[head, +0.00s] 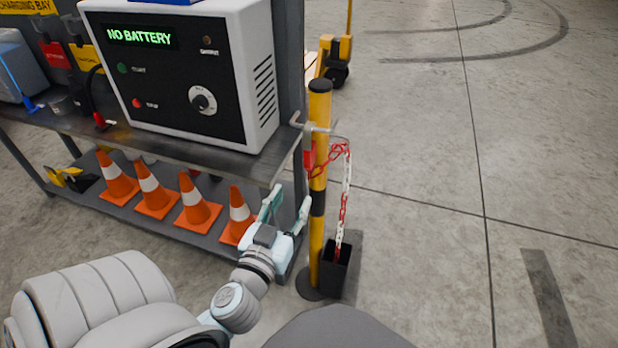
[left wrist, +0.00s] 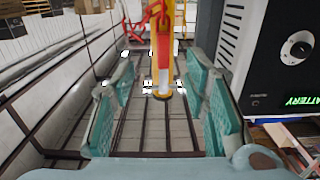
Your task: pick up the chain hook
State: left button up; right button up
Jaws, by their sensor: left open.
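The chain hook (head: 309,152) is a small red piece hanging by the grey bracket (head: 312,127) near the top of a yellow and black post (head: 320,175). A red and white chain (head: 346,185) runs from it over to the right and down into a black box (head: 336,268). My left gripper (head: 287,210) is open and empty, below and left of the hook, apart from it. In the left wrist view its teal fingers (left wrist: 160,100) are spread wide, with red chain (left wrist: 150,22) beyond them. The hook's exact outline is unclear there. My right gripper is not in view.
A metal shelf (head: 150,147) stands left of the post, close to my left gripper. A white battery unit (head: 258,75) sits on it and orange cones (head: 200,208) stand on its lower level. Open floor (head: 430,220) lies to the right.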

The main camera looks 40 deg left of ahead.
aim_at(307, 162)
pick_arm(q)
jog(key=x, duration=0.5)
jog(key=r+p+x, duration=0.1)
jog(key=x, duration=0.2)
jog(key=shift+r, duration=0.1)
jog(key=x, duration=0.6)
jog(key=shift+a, duration=0.25)
jog(key=shift+r, duration=0.1)
grip_shut()
